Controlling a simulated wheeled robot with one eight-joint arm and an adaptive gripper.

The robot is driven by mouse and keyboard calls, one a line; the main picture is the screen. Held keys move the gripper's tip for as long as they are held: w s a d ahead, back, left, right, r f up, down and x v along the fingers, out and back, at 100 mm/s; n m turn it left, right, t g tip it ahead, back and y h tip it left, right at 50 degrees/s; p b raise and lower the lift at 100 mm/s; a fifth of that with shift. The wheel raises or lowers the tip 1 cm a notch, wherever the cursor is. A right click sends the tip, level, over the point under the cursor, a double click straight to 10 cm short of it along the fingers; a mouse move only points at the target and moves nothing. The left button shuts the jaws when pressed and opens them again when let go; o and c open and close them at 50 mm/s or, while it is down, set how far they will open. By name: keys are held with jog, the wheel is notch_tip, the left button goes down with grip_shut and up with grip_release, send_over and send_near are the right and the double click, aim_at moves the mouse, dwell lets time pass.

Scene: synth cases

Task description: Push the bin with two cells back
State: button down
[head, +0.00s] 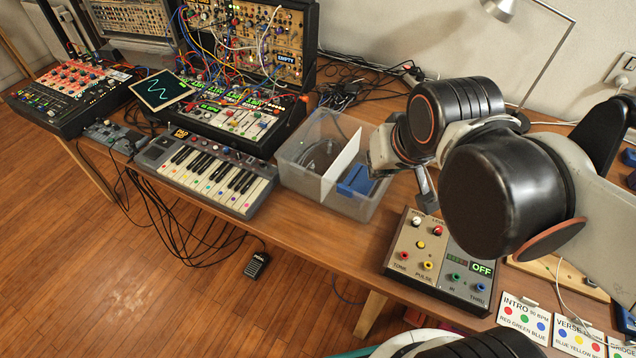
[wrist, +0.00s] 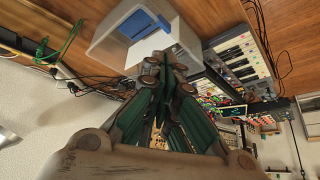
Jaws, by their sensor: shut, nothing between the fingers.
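The bin with two cells (head: 305,184) is a clear grey tub on the table, split by a white divider (head: 342,166). Its left cell holds a grey coiled item, and its right cell holds a blue block (head: 355,181).
A small keyboard (head: 207,175) stands close left of the bin. A rack of modules with patch cables (head: 250,50) is behind left. A grey control box (head: 440,258) sits at front right. Black cables (head: 345,92) lie behind the bin, with some bare table between.

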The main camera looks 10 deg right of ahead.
jog(key=w+a+f+m+g+p, duration=0.25)
jog(key=w+a+f+m, duration=0.25)
jog(key=w+a, duration=0.3)
jog(key=w+a+f+m+g+b, duration=0.1)
jog(key=f, duration=0.5)
jog(key=w+a+f+m+g+b, duration=0.1)
jog(key=w+a+f, duration=0.1)
jog(key=f, duration=0.5)
jog(key=w+a+f+m+g+b, duration=0.1)
jog(key=w+f, duration=0.1)
jog(key=f, duration=0.5)
jog(key=shift+a+f+g, duration=0.2)
jog(key=shift+a+g, duration=0.1)
jog(key=shift+g, duration=0.05)
jog(key=shift+w+d+r, duration=0.2)
jog(key=shift+w+d, duration=0.65)
jog(key=shift+d, duration=0.1)
jog(key=shift+w+d+r+b, duration=0.1)
jog(key=shift+w+d+b, duration=0.25)
jog(key=shift+w+d, duration=0.15)
